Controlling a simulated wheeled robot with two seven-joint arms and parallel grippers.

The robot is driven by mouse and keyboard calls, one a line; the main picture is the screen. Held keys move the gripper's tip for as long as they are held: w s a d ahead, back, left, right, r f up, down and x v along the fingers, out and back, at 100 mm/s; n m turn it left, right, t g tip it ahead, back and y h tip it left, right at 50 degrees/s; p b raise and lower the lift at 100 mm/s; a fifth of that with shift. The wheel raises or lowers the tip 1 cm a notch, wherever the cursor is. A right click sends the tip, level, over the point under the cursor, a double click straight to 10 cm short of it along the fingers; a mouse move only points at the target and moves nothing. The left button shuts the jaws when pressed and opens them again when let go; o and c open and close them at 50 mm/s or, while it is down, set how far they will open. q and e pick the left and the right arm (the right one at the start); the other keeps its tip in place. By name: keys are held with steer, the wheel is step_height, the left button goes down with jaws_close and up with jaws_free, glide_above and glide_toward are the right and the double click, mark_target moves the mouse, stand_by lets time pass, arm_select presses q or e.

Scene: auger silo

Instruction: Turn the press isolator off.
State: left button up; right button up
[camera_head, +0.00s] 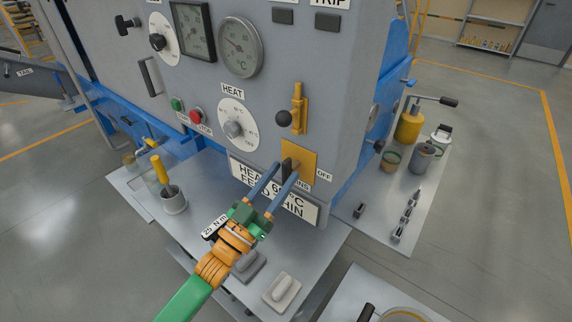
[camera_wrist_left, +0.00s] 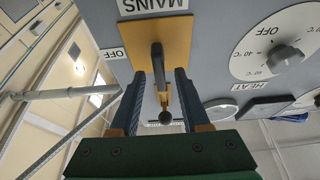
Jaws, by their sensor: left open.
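The press isolator is a yellow plate (camera_head: 306,160) with a black handle (camera_head: 286,166) on the grey cabinet front. An OFF label (camera_head: 324,175) sits to the plate's right, and a partly covered MAINS label is below. In the left wrist view the plate (camera_wrist_left: 180,38) appears upside down, with its handle (camera_wrist_left: 157,62) pointing along the plate, not toward OFF (camera_wrist_left: 113,54). My left gripper (camera_head: 285,173) is open, its blue-grey fingers reaching up to the handle. In the wrist view the fingertips (camera_wrist_left: 158,76) stand either side of the handle's end; contact is unclear. My right gripper is not in view.
A yellow lever with a black ball (camera_head: 284,118) is just above the isolator. The HEAT dial (camera_head: 235,129) is up and left. A grey cup with a yellow-handled tool (camera_head: 174,201) stands on the shelf at left. Cans (camera_head: 408,125) stand at right.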

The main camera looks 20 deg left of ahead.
mark_target(290, 169)
arm_select(q)
steer(key=x, duration=0.2)
steer(key=shift+w+d, duration=0.1)
steer(key=shift+w, duration=0.2)
steer(key=shift+s, duration=0.1)
steer(key=shift+c, duration=0.2)
jaws_close()
